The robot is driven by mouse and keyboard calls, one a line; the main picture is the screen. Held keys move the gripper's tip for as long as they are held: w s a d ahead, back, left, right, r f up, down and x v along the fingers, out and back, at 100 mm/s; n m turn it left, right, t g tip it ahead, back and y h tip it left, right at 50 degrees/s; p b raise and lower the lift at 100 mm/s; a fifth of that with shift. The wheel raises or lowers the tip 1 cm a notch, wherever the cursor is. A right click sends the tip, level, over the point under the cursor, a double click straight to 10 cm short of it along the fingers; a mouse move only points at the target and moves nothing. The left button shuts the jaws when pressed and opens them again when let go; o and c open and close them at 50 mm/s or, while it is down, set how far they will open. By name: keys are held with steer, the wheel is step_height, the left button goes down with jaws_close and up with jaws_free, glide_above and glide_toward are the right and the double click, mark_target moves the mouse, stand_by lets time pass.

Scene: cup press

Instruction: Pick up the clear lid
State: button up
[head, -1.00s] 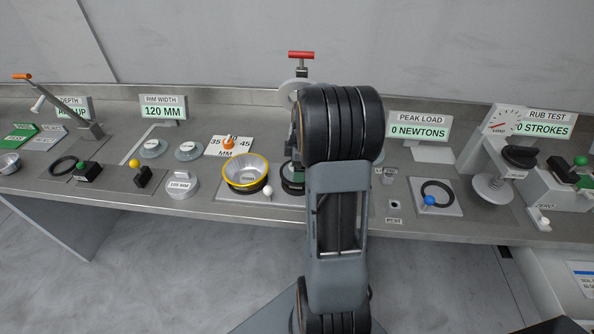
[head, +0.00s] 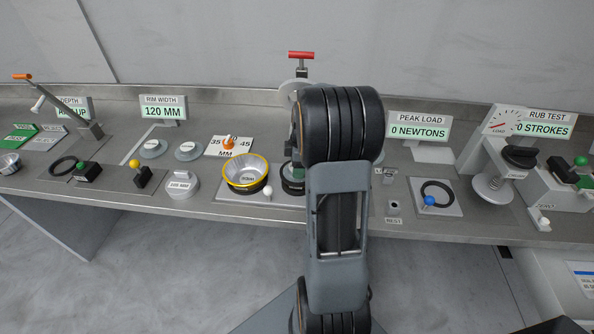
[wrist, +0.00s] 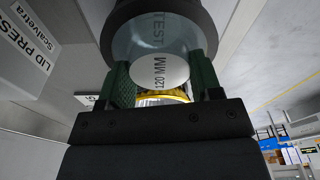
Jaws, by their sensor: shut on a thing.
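In the wrist view, the green fingers of my gripper (wrist: 161,76) are closed on the sides of the clear lid (wrist: 140,45), a pale, see-through round piece. The words TEST and 120 MM show at it, the latter on a white disc. A dark round part borders it at the top of the picture. A yellow rim (wrist: 176,93) shows between the fingers. In the head view, my arm hides most of the gripper and the lid. I cannot tell whether the lid touches anything below.
A yellow-rimmed bowl (head: 246,178) stands just left of my arm, with a red-handled press (head: 301,56) behind. A grey 105 MM weight-like piece (head: 180,185) sits further left. A black ring (head: 437,190) with a blue knob lies to the right. Signs line the back.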

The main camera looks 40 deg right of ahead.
steer(key=shift+r, duration=0.55)
steer(key=s+r+b, duration=0.2)
steer(key=s+r, duration=1)
steer(key=s, duration=0.2)
steer(key=shift+a, duration=0.35)
steer(key=shift+r+p, duration=1.9)
steer(key=shift+r, duration=0.55)
steer(key=shift+a, duration=0.1)
